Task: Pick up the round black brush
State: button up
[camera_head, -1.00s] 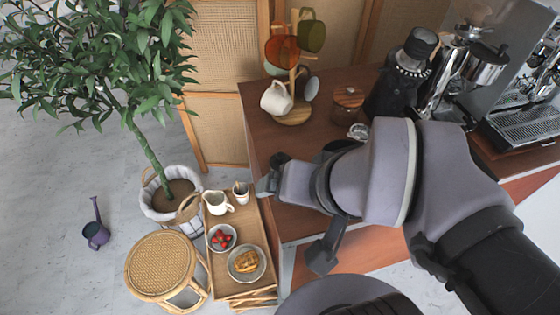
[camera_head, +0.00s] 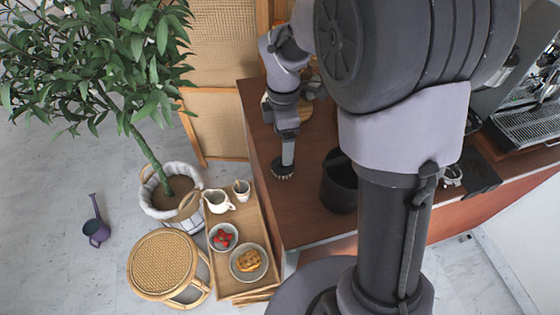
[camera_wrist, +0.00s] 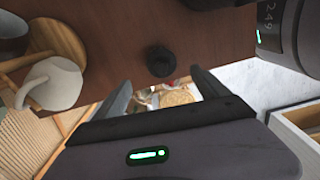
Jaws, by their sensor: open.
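The round black brush (camera_head: 283,172) stands on the brown counter near its left edge. In the wrist view the brush (camera_wrist: 160,62) is a small dark disc on the wood, just beyond the gap between my fingertips. My gripper (camera_head: 287,152) points down above the brush in the head view. In the wrist view my gripper (camera_wrist: 161,80) has its two fingers spread wide apart with nothing between them. I cannot tell exactly how high the fingertips are above the brush.
A black bin (camera_head: 338,187) stands on the counter right of the brush. A tray (camera_head: 260,215) with bowls stands below the counter's left edge.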

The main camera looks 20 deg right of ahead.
notch_tip(320, 180, down, 8)
jog(key=b, duration=0.4)
jog(key=shift+s+f, duration=0.15)
jog(key=shift+f, duration=0.1)
jog(key=shift+r, duration=0.15)
jog(key=shift+c, duration=0.9)
jog(key=c, duration=1.3)
jog(key=shift+r+p, duration=0.5)
jog(key=shift+r, duration=0.05)
notch_tip(320, 180, up, 3)
jog(key=shift+f+p, duration=0.1)
jog(key=shift+p, duration=0.8)
jog(key=s+p, duration=0.1)
jog(key=s, duration=0.9)
jog(key=s+r+p, duration=0.1)
jog(key=s, duration=0.5)
jog(key=shift+a+p, duration=0.1)
jog(key=shift+p, duration=0.2)
